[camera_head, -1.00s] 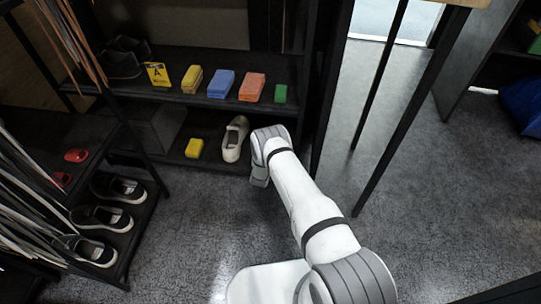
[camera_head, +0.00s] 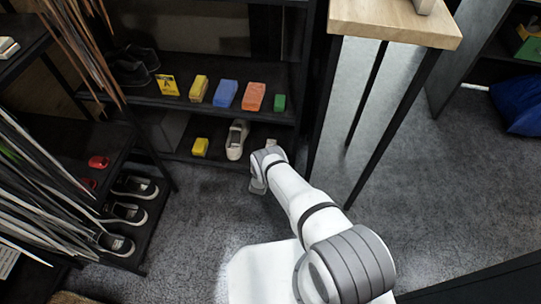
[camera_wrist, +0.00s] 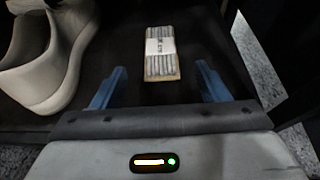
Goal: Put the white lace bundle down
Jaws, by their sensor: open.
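The white lace bundle (camera_wrist: 161,66), striped grey and white with a paper band, lies flat on a dark shelf board (camera_wrist: 115,45) in the wrist view. My gripper (camera_wrist: 162,76) is open, one blue finger on each side of the bundle, with clear gaps and no visible contact.
A white sneaker (camera_wrist: 48,60) stands just left of the bundle; it also shows in the head view (camera_head: 237,140). A yellow block (camera_head: 200,147) is left of it. Coloured blocks sit on the shelf above. A wooden-topped table (camera_head: 395,22) stands right. Grey floor is open around.

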